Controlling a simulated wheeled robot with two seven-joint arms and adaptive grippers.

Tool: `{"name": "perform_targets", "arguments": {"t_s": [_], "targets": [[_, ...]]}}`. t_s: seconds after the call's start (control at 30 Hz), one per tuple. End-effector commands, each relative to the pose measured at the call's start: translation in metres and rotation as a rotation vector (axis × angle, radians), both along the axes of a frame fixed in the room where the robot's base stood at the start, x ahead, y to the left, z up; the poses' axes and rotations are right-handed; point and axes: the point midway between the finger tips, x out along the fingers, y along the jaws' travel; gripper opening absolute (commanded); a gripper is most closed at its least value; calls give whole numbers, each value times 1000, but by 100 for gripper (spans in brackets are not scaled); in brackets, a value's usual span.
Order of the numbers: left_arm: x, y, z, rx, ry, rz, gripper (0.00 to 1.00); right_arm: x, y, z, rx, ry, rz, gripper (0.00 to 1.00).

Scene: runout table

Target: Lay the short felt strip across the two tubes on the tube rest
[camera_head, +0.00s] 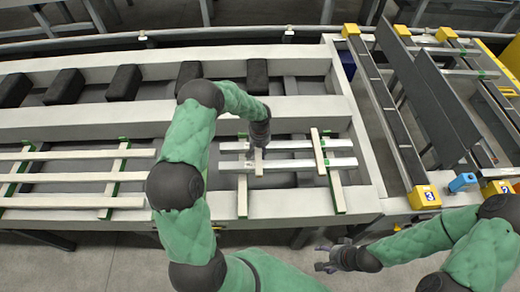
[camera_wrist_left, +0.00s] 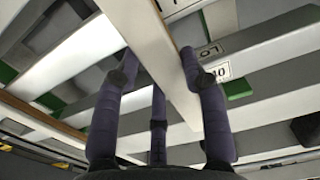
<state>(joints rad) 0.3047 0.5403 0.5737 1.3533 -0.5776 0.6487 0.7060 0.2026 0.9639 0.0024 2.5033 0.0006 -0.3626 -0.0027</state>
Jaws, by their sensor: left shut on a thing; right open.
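Two pale metallic tubes (camera_head: 290,164) lie side by side on the tube rest, over its green-edged crossbars (camera_head: 242,195). My left gripper (camera_head: 258,148) is over the left part of the tubes, shut on a short cream strip (camera_head: 258,165). In the left wrist view, the strip (camera_wrist_left: 165,55) runs between my dark fingers (camera_wrist_left: 160,85), above the tubes. I cannot tell whether it touches them. Another cream strip (camera_head: 318,150) lies across both tubes further right. My right gripper (camera_head: 338,259) is open and empty, in front of the table's near edge.
Long pale bars (camera_head: 75,178) lie on green-edged supports to the left. Several black blocks (camera_head: 125,82) sit in the trough behind. At right stands a frame with dark rails (camera_head: 400,110), yellow ends and a blue piece (camera_head: 462,182). A printed label (camera_wrist_left: 222,71) shows near the fingers.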

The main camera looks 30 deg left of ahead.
Motion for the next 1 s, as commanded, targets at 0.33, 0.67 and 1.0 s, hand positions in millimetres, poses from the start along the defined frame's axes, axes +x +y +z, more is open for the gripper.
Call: {"name": "perform_targets", "arguments": {"t_s": [0.33,0.67,1.0], "targets": [[0,0,-1,1,-1,0,7,0,0,-1,0,0,0,70],[0,0,-6,1,-1,0,7,0,0,-6,0,0,0,70],[0,0,-12,1,-1,0,45,0,0,-11,0,0,0,70]]}}
